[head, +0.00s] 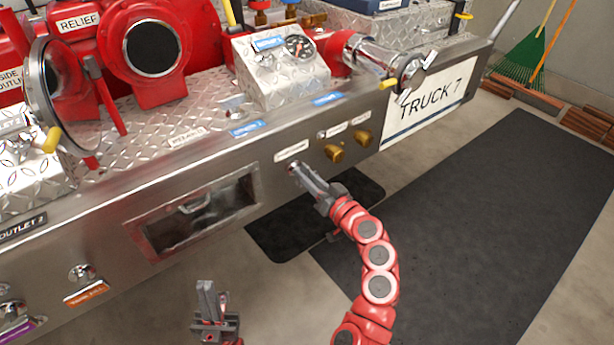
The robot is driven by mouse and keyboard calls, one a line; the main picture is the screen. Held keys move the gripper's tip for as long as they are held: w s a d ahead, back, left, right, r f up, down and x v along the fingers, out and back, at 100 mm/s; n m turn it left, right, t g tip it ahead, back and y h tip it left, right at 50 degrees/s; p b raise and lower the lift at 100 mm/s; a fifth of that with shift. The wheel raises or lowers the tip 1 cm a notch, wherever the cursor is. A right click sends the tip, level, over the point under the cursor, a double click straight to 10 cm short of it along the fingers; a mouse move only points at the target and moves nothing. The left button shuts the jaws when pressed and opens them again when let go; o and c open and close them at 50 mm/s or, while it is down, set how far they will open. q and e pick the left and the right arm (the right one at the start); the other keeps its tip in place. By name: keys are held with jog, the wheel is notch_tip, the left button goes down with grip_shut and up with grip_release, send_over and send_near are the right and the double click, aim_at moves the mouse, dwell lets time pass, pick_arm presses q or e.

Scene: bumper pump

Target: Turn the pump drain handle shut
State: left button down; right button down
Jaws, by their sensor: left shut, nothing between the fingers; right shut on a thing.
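The pump drain handle (293,167) sits on the front of the silver bumper (230,160), under a small white label too small to read. My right gripper (304,176) is shut on the handle, and its fingers hide most of it. How far the handle is turned cannot be told. My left gripper (206,290) is shut and empty, low in front of the bumper, well apart from the handle.
Brass knobs (334,153) sit on the bumper right of the handle. A recessed opening (195,215) lies to its left. A red pump (150,50) and gauge box (282,62) stand on top. Dark mats (480,200) cover the floor at right.

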jog(key=shift+w+d+f+m+p, duration=0.1)
jog(key=shift+m+p, duration=0.7)
jog(key=shift+m, duration=1.4)
jog(key=shift+s+f+m+p, duration=0.15)
jog(key=shift+m+p, duration=0.6)
jog(key=shift+m, duration=1.45)
jog(key=shift+w+d+f+m+p, duration=0.15)
jog(key=shift+m+p, duration=0.65)
jog(key=shift+m, duration=1.4)
jog(key=shift+a, duration=0.1)
jog(key=c, duration=0.9)
grip_release()
